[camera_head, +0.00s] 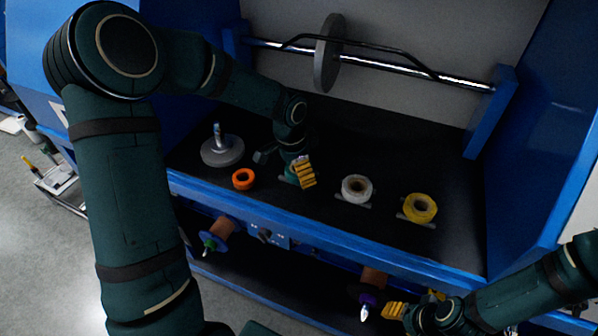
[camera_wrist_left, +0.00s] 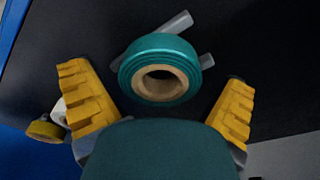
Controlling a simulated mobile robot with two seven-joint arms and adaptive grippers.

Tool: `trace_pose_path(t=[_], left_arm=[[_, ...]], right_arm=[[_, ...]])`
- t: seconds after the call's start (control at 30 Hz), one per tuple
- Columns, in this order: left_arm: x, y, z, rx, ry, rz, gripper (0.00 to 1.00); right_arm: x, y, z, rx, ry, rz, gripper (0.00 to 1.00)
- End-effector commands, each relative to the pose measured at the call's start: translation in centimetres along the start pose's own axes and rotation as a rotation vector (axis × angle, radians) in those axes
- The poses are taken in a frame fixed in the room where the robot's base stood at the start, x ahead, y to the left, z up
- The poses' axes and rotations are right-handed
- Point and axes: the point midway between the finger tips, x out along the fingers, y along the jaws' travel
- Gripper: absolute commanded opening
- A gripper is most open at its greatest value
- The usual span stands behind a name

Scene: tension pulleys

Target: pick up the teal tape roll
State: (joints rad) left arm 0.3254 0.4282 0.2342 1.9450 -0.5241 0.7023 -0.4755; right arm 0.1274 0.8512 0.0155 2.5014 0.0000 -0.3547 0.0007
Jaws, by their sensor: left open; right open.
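The teal tape roll (camera_wrist_left: 133,62) lies on the dark shelf and shows whole in the left wrist view, its brown cardboard core facing the camera. My left gripper (camera_wrist_left: 157,82) is open, with one yellow finger to each side of the roll in that view and gaps between. In the head view the roll (camera_head: 287,174) is mostly hidden behind my left gripper (camera_head: 303,172), which is right beside or over it. My right gripper (camera_head: 416,302) is open and empty at the lower right, in front of the shelf and far from the roll.
On the shelf (camera_head: 440,165) are an orange roll (camera_head: 243,186), a white roll (camera_head: 348,190), a yellow roll (camera_head: 418,216) and a grey disc with a post (camera_head: 222,153). A metal bar (camera_head: 455,82) carrying a grey disc (camera_head: 327,55) spans the back. Blue walls flank the shelf.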

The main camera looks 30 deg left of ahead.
Motion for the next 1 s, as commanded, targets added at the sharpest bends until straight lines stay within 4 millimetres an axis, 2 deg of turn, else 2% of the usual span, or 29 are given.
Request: trace_pose_path(t=[0.07, 0.2, 0.23, 0.27, 0.67, 0.77, 1.0], left_arm=[[-0.1, 0.0, 0.0, 0.0, 0.0, 0.0, 1.0], [-0.1, 0.0, 0.0, 0.0, 0.0, 0.0, 0.51], [-0.1, 0.0, 0.0, 0.0, 0.0, 0.0, 0.4], [-0.1, 0.0, 0.0, 0.0, 0.0, 0.0, 0.35], [-0.6, 0.0, -0.1, 0.0, 0.001, -0.001, 0.35], [-1.9, -0.1, -0.3, -0.001, 0.003, -0.003, 0.35], [-6.6, 0.0, -1.1, 0.0, 0.003, -0.003, 0.35]], right_arm=[[-0.1, 0.0, 0.0, 0.0, 0.0, 0.0, 0.47], [-0.1, 0.0, 0.0, 0.0, 0.0, 0.0, 0.47], [-0.1, 0.0, 0.0, 0.0, 0.0, 0.0, 0.47], [-0.1, 0.0, 0.0, 0.0, 0.0, 0.0, 0.47], [-0.2, -0.1, 0.0, 0.0, -0.001, 0.0, 0.47], [-0.6, -0.2, 0.0, 0.0, -0.002, 0.0, 0.47], [-1.9, -0.7, 0.1, 0.001, -0.008, -0.001, 0.47]])
